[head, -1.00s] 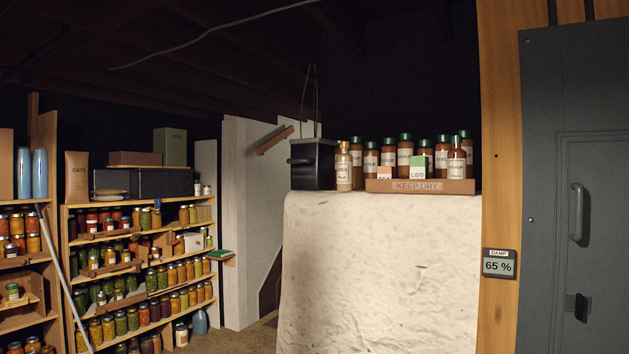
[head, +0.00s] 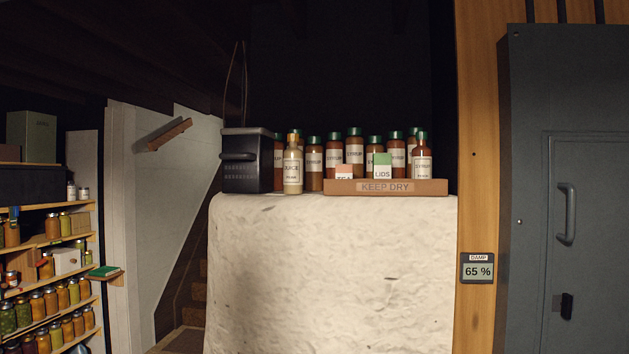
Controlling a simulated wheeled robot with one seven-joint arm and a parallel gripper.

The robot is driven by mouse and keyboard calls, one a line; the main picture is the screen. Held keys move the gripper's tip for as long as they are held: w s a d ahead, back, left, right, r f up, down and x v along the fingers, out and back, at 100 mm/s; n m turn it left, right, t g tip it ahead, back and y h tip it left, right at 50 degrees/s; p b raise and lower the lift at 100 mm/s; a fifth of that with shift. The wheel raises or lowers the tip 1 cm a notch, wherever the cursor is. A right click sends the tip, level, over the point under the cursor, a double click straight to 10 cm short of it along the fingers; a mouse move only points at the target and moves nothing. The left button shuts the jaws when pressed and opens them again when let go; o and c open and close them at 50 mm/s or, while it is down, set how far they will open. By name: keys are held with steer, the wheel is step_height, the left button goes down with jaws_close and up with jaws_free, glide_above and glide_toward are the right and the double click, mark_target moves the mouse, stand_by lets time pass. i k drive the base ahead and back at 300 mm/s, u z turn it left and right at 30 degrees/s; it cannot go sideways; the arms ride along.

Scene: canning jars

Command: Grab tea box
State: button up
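The tea box (head: 344,172) is a small box with a salmon-pink top and a white label, its lettering partly hidden. It stands on the white ledge behind the low brown "KEEP DRY" board (head: 386,187), which covers its lower part. A green and white "LIDS" box (head: 382,167) stands to its right. Syrup bottles stand close behind both boxes. My gripper is not in view.
A juice bottle (head: 293,166) and a black metal box (head: 247,160) stand left of the board on the white ledge (head: 330,260). A grey metal cabinet (head: 570,200) is at right. Jar shelves (head: 45,240) and stairs are at left.

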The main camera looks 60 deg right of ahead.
mark_target(342, 171)
steer(key=z, duration=0.25)
steer(key=i, duration=0.9)
steer(key=z, duration=1.3)
steer(key=i, duration=0.75)
steer(key=z, duration=0.65)
